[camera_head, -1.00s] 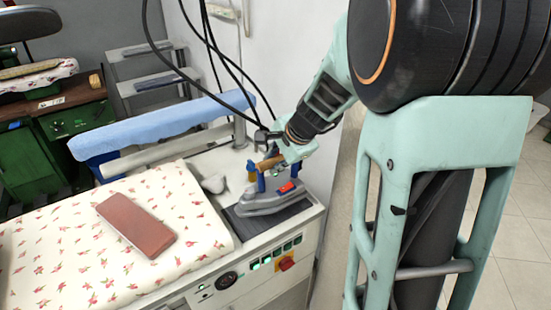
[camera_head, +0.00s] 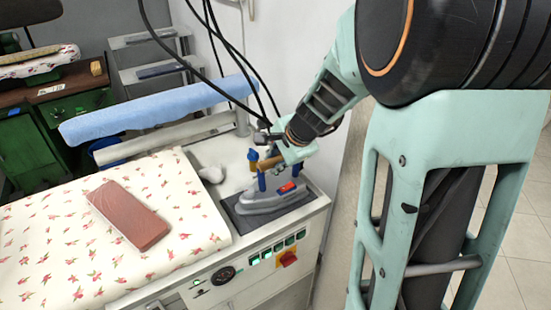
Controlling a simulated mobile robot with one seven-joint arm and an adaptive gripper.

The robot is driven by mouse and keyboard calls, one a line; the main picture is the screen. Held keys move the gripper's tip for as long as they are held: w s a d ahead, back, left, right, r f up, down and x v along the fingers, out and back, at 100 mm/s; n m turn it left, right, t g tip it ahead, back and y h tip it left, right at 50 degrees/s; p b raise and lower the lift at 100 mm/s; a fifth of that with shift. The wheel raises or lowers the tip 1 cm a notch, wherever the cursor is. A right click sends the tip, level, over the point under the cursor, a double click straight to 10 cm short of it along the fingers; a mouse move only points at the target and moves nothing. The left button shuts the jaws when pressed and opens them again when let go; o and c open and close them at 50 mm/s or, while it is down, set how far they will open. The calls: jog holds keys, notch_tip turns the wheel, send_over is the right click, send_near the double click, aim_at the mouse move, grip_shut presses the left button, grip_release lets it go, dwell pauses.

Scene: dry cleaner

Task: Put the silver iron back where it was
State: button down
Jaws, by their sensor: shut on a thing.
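The silver iron (camera_head: 262,201) has a grey body, blue posts, a wooden handle and a red part. It sits at the right end of the ironing station, over the dark rest pad (camera_head: 300,203). I cannot tell whether its sole fully touches the pad. My gripper (camera_head: 276,162) reaches down from the upper right and is shut on the iron's handle. The fingertips are partly hidden by the gripper body and the handle.
A brick-red block (camera_head: 128,214) lies on the floral ironing cover (camera_head: 60,245). A blue padded sleeve board (camera_head: 160,108) stands behind. Black cables (camera_head: 213,60) hang close to my gripper. Buttons and a red switch (camera_head: 288,259) line the station's front.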

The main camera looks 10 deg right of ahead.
jog(key=shift+w+r, duration=0.15)
jog(key=shift+r, duration=0.15)
jog(key=c, duration=2.2)
grip_release()
jog(key=shift+s+f, duration=0.2)
jog(key=shift+f, duration=0.15)
jog(key=o, duration=0.4)
jog(key=shift+r, duration=0.1)
jog(key=shift+o, duration=0.2)
jog(key=p+v, duration=0.7)
jog(key=v, duration=0.5)
